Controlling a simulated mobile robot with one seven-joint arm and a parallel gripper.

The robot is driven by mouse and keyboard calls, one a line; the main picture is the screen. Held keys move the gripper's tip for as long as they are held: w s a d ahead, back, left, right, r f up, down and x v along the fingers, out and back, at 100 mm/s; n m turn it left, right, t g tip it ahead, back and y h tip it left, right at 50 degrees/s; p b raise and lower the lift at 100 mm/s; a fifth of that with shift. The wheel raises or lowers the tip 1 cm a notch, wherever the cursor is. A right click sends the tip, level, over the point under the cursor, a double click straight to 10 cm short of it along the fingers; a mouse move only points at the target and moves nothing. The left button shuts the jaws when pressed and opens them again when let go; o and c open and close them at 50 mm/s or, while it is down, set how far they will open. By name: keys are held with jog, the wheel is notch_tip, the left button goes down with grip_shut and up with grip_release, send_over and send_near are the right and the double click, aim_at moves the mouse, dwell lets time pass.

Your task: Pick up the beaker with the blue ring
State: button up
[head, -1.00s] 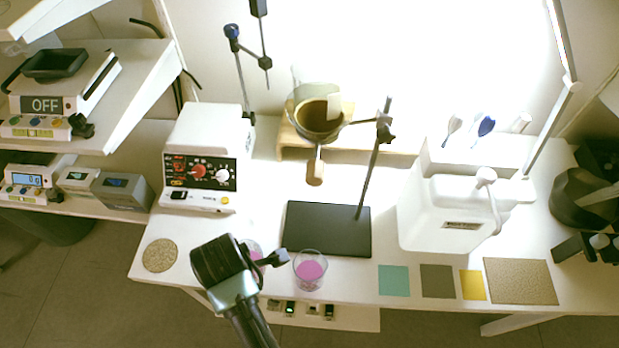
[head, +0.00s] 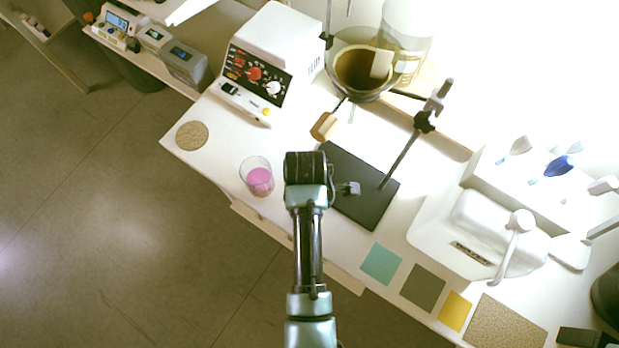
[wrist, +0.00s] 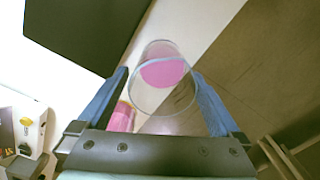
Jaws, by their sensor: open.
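A clear beaker with pink liquid (wrist: 163,73) shows in the wrist view between the spread blue fingers of my open gripper (wrist: 160,92). A thin pale blue-grey line runs across this beaker, but I cannot tell surely whether it is a blue ring. I cannot tell whether the fingers touch the glass. In the head view my arm hides this beaker and the fingertips. A second beaker with pink liquid (head: 259,180) stands on the table left of my gripper.
The black stand base (head: 365,190) with its rod lies just right of my gripper. A control box (head: 265,62), a round cork mat (head: 191,136) and a glass vessel of brown liquid (head: 362,70) stand around. Coloured squares (head: 381,264) lie right along the front edge.

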notch_tip(320, 180, down, 4)
jog(key=shift+s+a+f, duration=0.1)
jog(key=shift+a+f, duration=0.05)
jog(key=shift+c, duration=0.3)
jog(key=c, duration=1.4)
jog(key=shift+o, duration=0.2)
jog(key=shift+r, duration=0.5)
jog(key=shift+s+r, duration=0.25)
jog(key=shift+r, duration=0.4)
jog(key=shift+s+r, duration=0.25)
jog(key=shift+r, duration=0.35)
jog(key=s+d+b, duration=0.1)
jog(key=s+d, duration=0.1)
jog(key=s, duration=1.4)
jog(key=shift+s+d, duration=0.4)
